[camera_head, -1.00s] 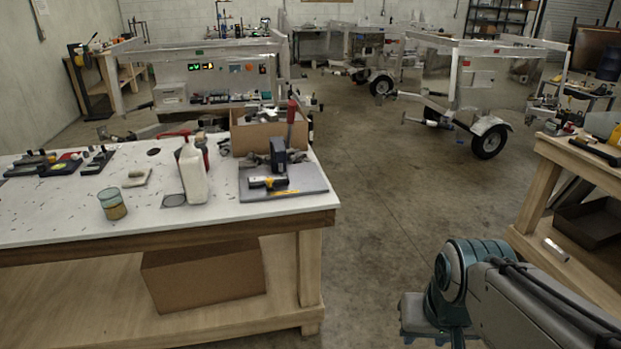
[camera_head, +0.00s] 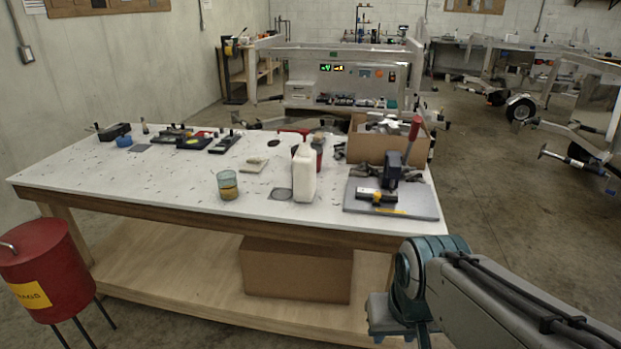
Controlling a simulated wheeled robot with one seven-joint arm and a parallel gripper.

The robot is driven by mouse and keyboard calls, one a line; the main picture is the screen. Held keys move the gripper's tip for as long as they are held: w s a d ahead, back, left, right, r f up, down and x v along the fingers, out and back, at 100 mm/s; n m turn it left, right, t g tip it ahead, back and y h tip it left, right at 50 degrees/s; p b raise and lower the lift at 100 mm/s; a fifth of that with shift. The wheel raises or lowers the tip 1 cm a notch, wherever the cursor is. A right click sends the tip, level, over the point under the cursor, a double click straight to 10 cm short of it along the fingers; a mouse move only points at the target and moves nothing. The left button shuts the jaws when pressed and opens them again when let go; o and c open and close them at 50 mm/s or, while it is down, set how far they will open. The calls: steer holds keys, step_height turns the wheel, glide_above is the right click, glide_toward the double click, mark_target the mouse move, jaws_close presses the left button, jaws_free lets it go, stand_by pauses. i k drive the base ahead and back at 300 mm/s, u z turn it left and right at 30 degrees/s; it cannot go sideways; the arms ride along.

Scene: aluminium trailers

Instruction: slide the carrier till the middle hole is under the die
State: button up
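A small dark press-like tool with a red-tipped lever (camera_head: 414,128) stands on a grey board (camera_head: 418,205) at the right end of the white-topped table. At its foot lies a black and yellow piece (camera_head: 376,196), with a thin yellow strip in front of it. These may be the die's press and the carrier, but they are too small to tell; no holes can be made out. My arm reaches in from the lower right, in front of the table and apart from it. My gripper is not in view.
The white table (camera_head: 130,182) carries a white bottle (camera_head: 304,174), a glass jar (camera_head: 228,186) and a cardboard box (camera_head: 368,146) behind the grey board. A red bin (camera_head: 45,268) stands at the lower left. The floor right of the table is clear, with trailers beyond.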

mark_target(378, 195)
steer(key=u, duration=0.05)
steer(key=i, duration=1.25)
steer(key=z, duration=1)
